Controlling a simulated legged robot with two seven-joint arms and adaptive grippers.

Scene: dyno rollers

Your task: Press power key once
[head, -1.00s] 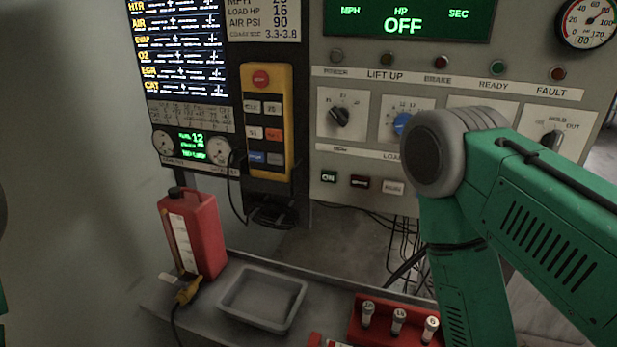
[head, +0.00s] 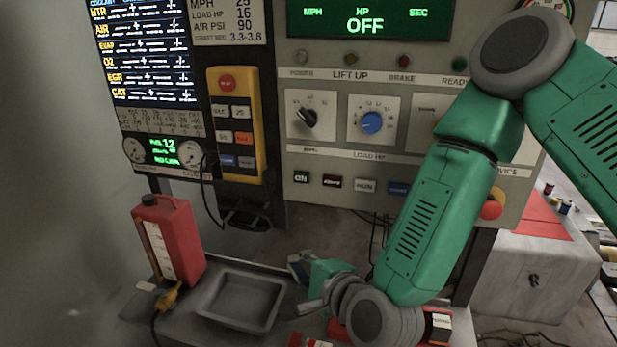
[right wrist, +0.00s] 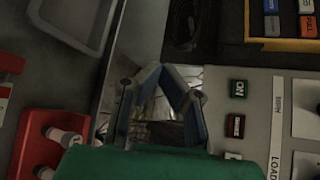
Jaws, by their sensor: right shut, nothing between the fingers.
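The grey control panel (head: 440,210) carries a row of keys: a green ON key (head: 301,177), a dark red key (head: 332,183), a pale key (head: 365,186) and a blue key (head: 398,189). No key label clearly reads "power"; a small blurred label that may say so sits under the upper left lamp (head: 300,57). My right gripper (head: 298,267) is low, below the key row and right of the grey tray, touching no key. In the right wrist view its fingers (right wrist: 163,74) meet at the tips, empty. There the green ON key (right wrist: 238,89) lies to their right.
A yellow pendant (head: 215,172) with several keys hangs left of the panel. A grey tray (head: 205,312), a red jug (head: 180,245) and a red socket holder (right wrist: 40,125) are on the shelf. A red mushroom button (head: 491,209) is at the panel's lower right.

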